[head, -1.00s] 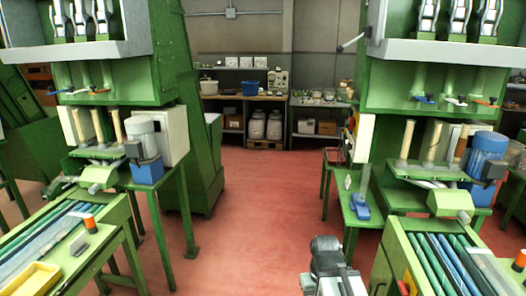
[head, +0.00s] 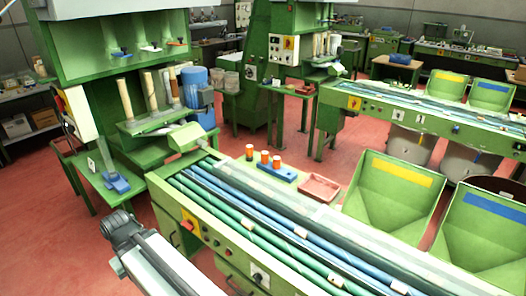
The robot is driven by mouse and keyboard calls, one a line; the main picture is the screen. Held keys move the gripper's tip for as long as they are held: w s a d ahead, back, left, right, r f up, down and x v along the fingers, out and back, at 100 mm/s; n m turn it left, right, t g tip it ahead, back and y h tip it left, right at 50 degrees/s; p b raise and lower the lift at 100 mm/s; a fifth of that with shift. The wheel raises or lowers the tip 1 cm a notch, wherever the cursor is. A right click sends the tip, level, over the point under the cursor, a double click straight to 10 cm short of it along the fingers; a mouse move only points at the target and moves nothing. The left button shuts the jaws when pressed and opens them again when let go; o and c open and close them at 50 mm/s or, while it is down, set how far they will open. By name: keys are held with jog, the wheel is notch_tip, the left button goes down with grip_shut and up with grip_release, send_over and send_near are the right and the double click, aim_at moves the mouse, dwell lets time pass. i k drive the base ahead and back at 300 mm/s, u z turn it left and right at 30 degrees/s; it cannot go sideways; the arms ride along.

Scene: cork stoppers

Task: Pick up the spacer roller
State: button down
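I cannot tell for certain which thing is the spacer roller. The dark grey end of my arm, where my gripper (head: 118,226) appears to be, is at the lower left, in front of the machine. It is well apart from the cylinders. Its fingers cannot be made out, and nothing is visibly held in it.
The near green conveyor (head: 182,190) carries long green and blue rods. A shallow reddish tray (head: 320,188) lies beside the blue base. Green bins (head: 392,195) stand at right. A small green table (head: 113,190) with a blue-based stand is at left. Red floor is open at lower left.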

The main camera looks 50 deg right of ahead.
aim_at(249, 147)
jog(key=z, duration=1.4)
